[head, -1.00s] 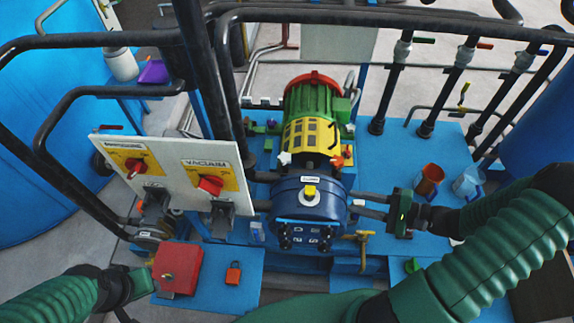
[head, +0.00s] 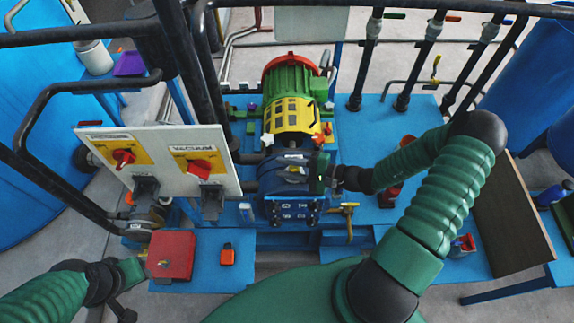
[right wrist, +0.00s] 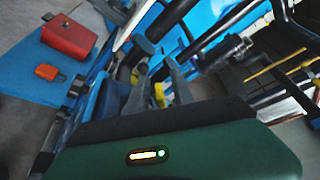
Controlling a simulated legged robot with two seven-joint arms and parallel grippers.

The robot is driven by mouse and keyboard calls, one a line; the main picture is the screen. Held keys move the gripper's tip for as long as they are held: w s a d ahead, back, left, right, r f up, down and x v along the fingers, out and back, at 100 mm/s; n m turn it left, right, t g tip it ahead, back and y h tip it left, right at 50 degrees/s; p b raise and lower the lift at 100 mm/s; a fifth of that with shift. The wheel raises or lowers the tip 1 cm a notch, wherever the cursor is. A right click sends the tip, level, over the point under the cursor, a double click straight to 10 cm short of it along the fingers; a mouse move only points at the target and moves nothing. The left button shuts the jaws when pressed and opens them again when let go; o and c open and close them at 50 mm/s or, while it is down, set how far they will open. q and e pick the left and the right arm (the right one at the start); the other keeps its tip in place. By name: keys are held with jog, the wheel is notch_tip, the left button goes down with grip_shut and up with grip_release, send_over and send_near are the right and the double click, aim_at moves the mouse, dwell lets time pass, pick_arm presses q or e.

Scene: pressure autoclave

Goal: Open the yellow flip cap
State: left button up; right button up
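The yellow flip cap (head: 294,169) is on top of the round blue housing (head: 275,209), in front of the yellow and green motor. In the head view it is small and partly hidden by my right gripper (head: 301,173), which reaches in from the right close above the housing. In the right wrist view, the two grey fingers (right wrist: 157,88) are apart, with a yellow piece (right wrist: 159,95) showing between them; I cannot tell whether they touch it. My left gripper (head: 122,300) hangs at the lower left, away from the housing; its fingers are unclear.
A white panel with red knobs (head: 160,165) stands left of the housing. A red box (head: 171,255) and an orange padlock (head: 227,255) lie on the blue platform in front. The motor (head: 292,90) stands behind. A brass tap (head: 348,210) sits right of the housing.

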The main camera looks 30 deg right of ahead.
jog(key=shift+a+r, duration=0.1)
jog(key=shift+a, duration=0.4)
jog(key=shift+c, duration=2.5)
jog(key=shift+d, duration=0.45)
grip_shut()
pick_arm(q)
jog(key=shift+a+f, duration=0.1)
jog(key=shift+a, duration=0.3)
pick_arm(e)
jog(key=shift+w, duration=0.1)
pick_arm(q)
jog(key=shift+a, duration=0.1)
pick_arm(e)
jog(key=shift+r, duration=0.1)
